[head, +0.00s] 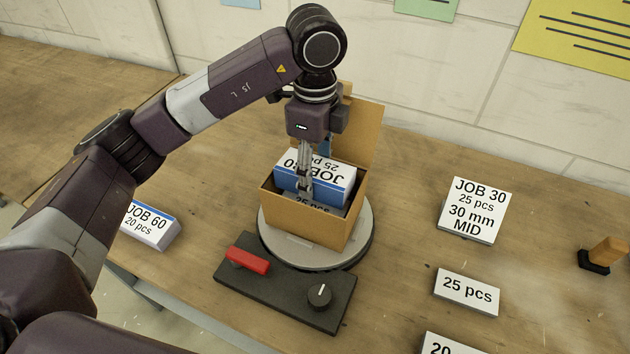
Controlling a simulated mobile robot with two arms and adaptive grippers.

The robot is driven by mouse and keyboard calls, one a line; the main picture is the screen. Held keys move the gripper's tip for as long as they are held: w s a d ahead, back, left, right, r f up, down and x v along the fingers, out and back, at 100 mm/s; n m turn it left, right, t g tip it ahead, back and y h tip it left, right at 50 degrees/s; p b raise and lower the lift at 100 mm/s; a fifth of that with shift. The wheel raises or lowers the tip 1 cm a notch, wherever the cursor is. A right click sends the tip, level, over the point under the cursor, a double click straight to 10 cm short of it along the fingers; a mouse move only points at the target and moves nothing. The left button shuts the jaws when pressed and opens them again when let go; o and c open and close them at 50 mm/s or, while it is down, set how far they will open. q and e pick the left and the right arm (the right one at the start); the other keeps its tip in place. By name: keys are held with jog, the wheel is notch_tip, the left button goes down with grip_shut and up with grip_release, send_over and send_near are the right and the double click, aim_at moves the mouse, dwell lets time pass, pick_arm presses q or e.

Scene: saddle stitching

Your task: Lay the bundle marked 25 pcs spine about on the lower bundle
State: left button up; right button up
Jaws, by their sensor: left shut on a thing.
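The bundle marked 25 pcs (335,178) has a white top, with its JOB 30 print upside down to me, and a blue side facing me. My left gripper (305,188) points down and is shut on it at the blue side. The bundle is tilted in the mouth of an open cardboard box (305,222). Below it in the box, a strip of the lower bundle (314,203) shows, with part of a 25 pcs print upright to me. Most of the lower bundle is hidden, and I cannot tell whether the two touch. My right gripper is not in view.
The box stands on a round grey turntable (361,246), its flap raised at the back. In front is a dark panel (275,300) with a red handle and a knob. A JOB 60 bundle (150,226) lies left. Label cards (473,210) and a wooden-handled tool (604,254) stand right.

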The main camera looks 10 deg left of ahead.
pick_arm(q)
notch_tip(320, 180, down, 3)
jog(key=shift+f+p, duration=0.2)
jog(key=shift+p, duration=0.15)
jog(key=shift+f, duration=0.1)
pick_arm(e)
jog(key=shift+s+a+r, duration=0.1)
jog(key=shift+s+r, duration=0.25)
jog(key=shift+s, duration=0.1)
pick_arm(q)
jog(key=shift+f+b, duration=0.4)
jog(key=shift+b, duration=0.05)
jog(key=o, duration=1.2)
jog(key=shift+o, duration=0.2)
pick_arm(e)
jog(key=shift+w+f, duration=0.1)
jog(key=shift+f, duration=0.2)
pick_arm(q)
jog(key=shift+r, duration=0.15)
